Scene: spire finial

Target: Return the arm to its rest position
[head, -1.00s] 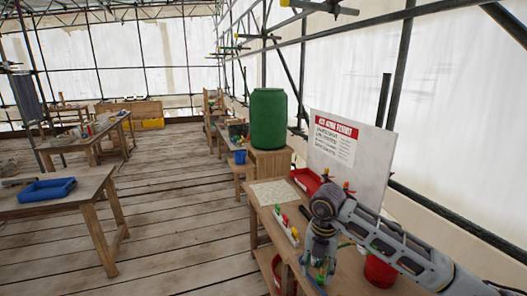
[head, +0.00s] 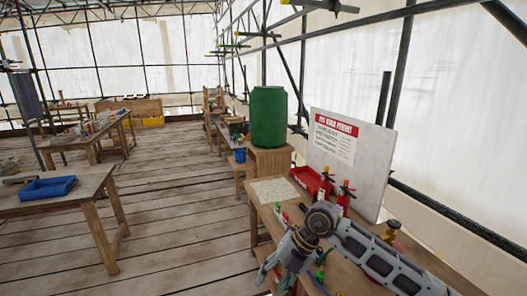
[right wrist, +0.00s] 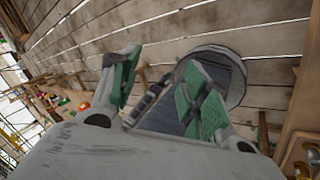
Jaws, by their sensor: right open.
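My right arm reaches in from the lower right in the head view. My right gripper (head: 274,276) hangs at the left edge of the right-hand workbench (head: 262,217), pointing down and left. It is open, with nothing between its fingers. In the right wrist view the two green-padded fingers (right wrist: 160,85) stand apart, with floor planks behind them. My left gripper is not in view.
The workbench holds a pale sheet (head: 273,191), a red tray (head: 309,180) and small coloured items, partly hidden by my arm. A white permit board (head: 350,160) stands behind. A green barrel (head: 269,118) is farther back. Open plank floor (head: 185,220) lies left.

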